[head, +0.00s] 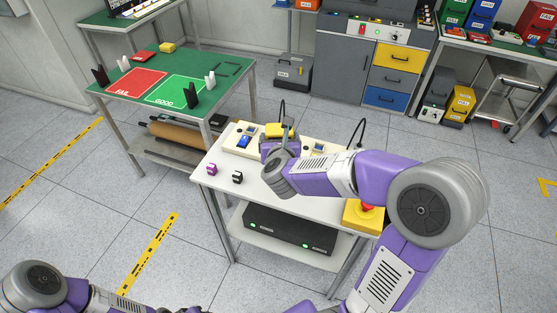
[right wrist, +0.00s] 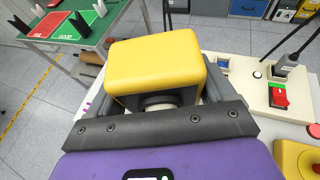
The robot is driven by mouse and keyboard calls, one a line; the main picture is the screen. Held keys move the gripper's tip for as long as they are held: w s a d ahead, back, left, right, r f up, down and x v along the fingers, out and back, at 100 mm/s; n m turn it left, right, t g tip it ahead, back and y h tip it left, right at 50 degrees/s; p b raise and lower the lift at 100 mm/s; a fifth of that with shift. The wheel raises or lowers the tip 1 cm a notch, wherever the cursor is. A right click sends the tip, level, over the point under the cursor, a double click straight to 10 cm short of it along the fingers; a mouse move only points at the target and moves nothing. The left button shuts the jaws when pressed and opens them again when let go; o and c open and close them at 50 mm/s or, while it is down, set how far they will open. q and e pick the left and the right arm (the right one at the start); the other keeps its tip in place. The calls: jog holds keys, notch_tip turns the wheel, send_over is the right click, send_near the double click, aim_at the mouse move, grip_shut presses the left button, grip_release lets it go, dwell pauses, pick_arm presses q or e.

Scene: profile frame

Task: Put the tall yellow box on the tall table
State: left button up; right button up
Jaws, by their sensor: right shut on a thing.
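The yellow box (right wrist: 155,62) has a yellow top and dark lower sides and fills the middle of the right wrist view. In the head view its yellow top (head: 279,130) shows at my right gripper (head: 277,145), over the far part of the white table (head: 262,188). My right gripper is shut on the box. I cannot tell whether the box touches the table. A green-topped table (head: 206,65) with a red FAIL area and a green GOOD area stands to the left and behind. My left arm shows at the bottom left; its gripper is out of view.
The white table bears control panels (head: 245,139), a purple part (head: 212,169), a black part (head: 238,177) and a red button on a yellow base (head: 362,214). Black and white clips, a red piece (head: 144,57) and a small yellow piece (head: 167,47) are on the green table.

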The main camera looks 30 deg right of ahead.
notch_tip(320, 180, down, 5)
jog(key=shift+w+r+b, duration=0.1)
jog(key=shift+b, duration=0.55)
jog(key=shift+f, duration=0.2)
jog(key=o, duration=1.6)
jog(key=shift+c, duration=0.2)
